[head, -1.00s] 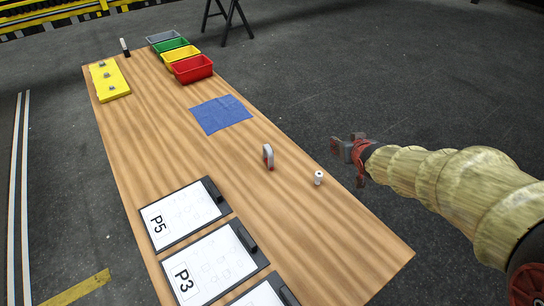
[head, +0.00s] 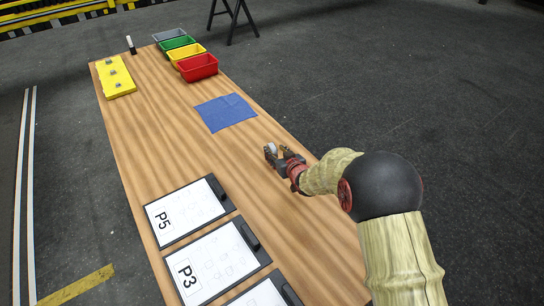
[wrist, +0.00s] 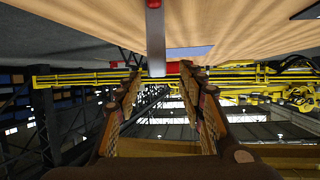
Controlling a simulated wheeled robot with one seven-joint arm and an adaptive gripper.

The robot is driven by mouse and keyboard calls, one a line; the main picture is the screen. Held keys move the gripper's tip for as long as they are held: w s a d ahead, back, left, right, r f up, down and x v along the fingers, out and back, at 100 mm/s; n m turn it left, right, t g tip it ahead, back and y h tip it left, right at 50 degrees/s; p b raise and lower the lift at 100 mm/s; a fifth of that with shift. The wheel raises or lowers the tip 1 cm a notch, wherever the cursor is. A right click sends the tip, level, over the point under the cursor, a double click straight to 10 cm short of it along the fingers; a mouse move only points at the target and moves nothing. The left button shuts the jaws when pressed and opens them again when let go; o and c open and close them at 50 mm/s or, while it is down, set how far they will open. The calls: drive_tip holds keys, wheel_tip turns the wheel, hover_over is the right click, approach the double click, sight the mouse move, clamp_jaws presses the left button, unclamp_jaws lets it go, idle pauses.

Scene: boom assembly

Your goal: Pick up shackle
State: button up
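The shackle (head: 271,149), a small grey piece with some red on it, is at the tip of my gripper (head: 280,158) over the right part of the table. In the wrist view the shackle (wrist: 155,42) reaches down from the top edge, between the lines of the two fingers and at or just beyond their tips. My gripper (wrist: 161,74) is open, with a clear gap between its fingers. I cannot tell whether either finger touches the shackle. In the head view my gripper partly hides the shackle's lower part.
The wooden table (head: 165,130) holds a blue cloth (head: 226,112), a red bin (head: 198,67) beside other bins, a yellow block (head: 115,79), and clipboards marked P5 (head: 188,210) and P3 (head: 218,263). My arm covers the table's right edge. The middle is clear.

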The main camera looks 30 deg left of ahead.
sight(273, 147)
drive_tip(key=shift+b+x, duration=0.3)
drive_tip(key=shift+x, duration=2.1)
drive_tip(key=shift+w+d, duration=0.1)
drive_tip(key=c, duration=0.3)
clamp_jaws()
drive_tip(key=shift+w+r, duration=0.1)
drive_tip(key=shift+r, duration=0.1)
